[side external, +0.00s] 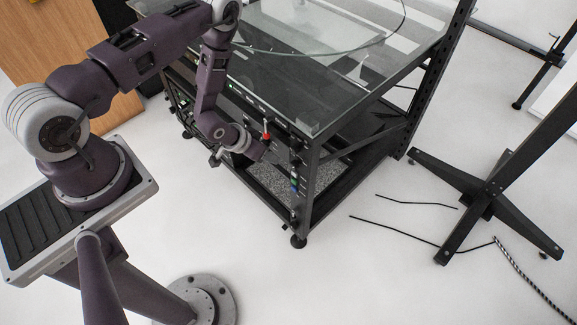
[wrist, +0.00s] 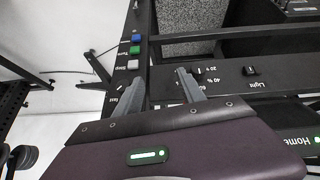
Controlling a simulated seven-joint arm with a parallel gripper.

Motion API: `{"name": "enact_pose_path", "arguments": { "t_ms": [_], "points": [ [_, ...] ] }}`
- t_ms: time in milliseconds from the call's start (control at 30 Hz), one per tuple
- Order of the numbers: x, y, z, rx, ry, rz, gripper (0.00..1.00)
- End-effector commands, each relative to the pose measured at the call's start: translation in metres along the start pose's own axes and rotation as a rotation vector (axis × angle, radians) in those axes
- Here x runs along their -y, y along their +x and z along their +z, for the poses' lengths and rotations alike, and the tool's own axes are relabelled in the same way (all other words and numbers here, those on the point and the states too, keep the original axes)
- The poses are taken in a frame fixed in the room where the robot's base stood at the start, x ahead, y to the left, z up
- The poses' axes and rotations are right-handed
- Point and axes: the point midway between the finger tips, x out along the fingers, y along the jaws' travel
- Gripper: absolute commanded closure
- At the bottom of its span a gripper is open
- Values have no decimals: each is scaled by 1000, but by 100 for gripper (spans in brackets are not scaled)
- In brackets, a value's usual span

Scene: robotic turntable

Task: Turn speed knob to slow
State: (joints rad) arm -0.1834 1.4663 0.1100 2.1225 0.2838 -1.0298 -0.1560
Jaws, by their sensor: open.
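My gripper (wrist: 158,90) is open in the wrist view, its two grey fingers apart and pointing at the black control panel (wrist: 225,75). The word "fast" shows beside the left finger. A small black knob (wrist: 198,70) with percent marks sits just right of the right finger. In the side external view my gripper (side external: 262,151) is at the front of the turntable frame (side external: 308,175), close to the panel; contact cannot be told.
Blue (wrist: 136,38), green (wrist: 135,50) and pale (wrist: 133,64) buttons line the panel's corner post. A switch marked "Light" (wrist: 250,71) lies to the right. A red button (side external: 266,135) is just above my gripper. A glass top (side external: 300,80) covers the frame.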

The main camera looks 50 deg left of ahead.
Motion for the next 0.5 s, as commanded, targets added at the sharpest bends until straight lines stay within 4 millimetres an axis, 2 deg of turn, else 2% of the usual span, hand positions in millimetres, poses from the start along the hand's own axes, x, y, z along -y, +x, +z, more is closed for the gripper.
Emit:
{"name": "enact_pose_path", "arguments": {
  "t_ms": [33, 67, 200, 367, 500],
  "points": [
    [-15, 10, 17, -75, 28, 61, 53],
    [-24, 13, 21, -136, 45, 94, 53],
    [-52, 2, 34, -408, 63, 164, 53],
    [-58, -18, 38, -577, 47, 147, 53],
    [-61, -8, 27, -604, 47, 143, 53]
  ]
}}
